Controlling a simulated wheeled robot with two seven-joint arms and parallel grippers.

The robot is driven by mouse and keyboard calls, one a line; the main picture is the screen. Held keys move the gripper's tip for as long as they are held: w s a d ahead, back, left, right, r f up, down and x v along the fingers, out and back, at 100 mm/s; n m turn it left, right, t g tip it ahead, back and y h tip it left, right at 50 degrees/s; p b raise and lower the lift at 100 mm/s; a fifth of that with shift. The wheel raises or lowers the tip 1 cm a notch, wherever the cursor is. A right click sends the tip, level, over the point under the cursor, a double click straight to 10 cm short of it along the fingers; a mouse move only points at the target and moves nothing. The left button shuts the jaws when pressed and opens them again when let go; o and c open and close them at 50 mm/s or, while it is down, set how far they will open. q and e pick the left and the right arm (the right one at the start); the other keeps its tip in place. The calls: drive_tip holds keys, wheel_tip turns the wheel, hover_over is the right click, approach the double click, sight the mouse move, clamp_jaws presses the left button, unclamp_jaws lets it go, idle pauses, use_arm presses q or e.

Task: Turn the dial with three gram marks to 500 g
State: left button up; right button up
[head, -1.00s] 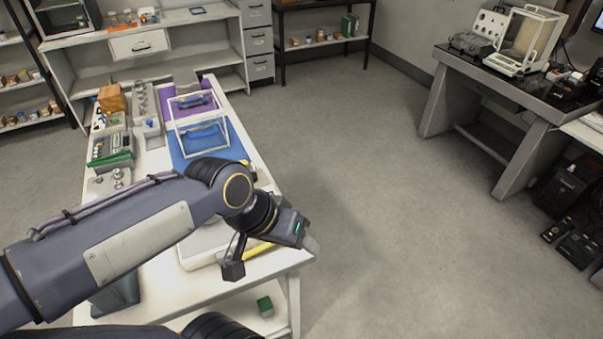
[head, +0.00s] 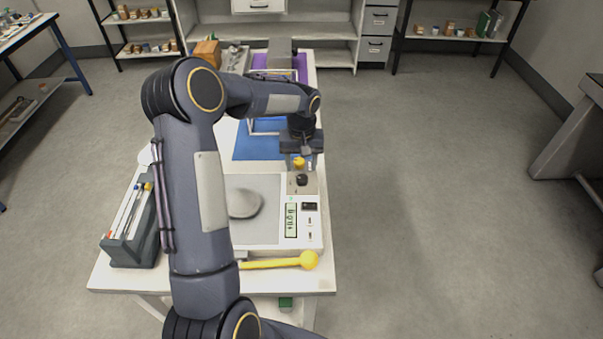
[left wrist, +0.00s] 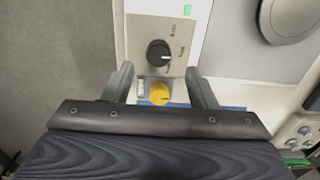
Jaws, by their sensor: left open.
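A black dial (head: 301,180) and a yellow dial (head: 299,162) sit on a grey-beige panel at the back right of the white weighing scale (head: 316,236). In the left wrist view the black dial (left wrist: 159,53) has small marks beside it, too small to read, and the yellow dial (left wrist: 159,94) is nearer the gripper. My left gripper (left wrist: 158,70) is open, pointing down over the panel. Its fingers are on either side of the dials, with no contact visible. In the head view the left gripper (head: 301,158) partly covers the panel's far end. My right gripper is not in view.
A round grey object (head: 243,203) lies on the scale's pan, left of the green display (head: 291,220). A dark rack of sticks (head: 130,228) stands left. A blue mat (head: 255,143) is behind. Floor is clear right.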

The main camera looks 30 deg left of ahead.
sight(302, 178)
use_arm(q)
drive_tip(key=shift+w+d+f+p, duration=0.1)
drive_tip(key=shift+f+p, duration=0.3)
drive_tip(key=shift+f, duration=2.15)
drive_tip(key=c, duration=1)
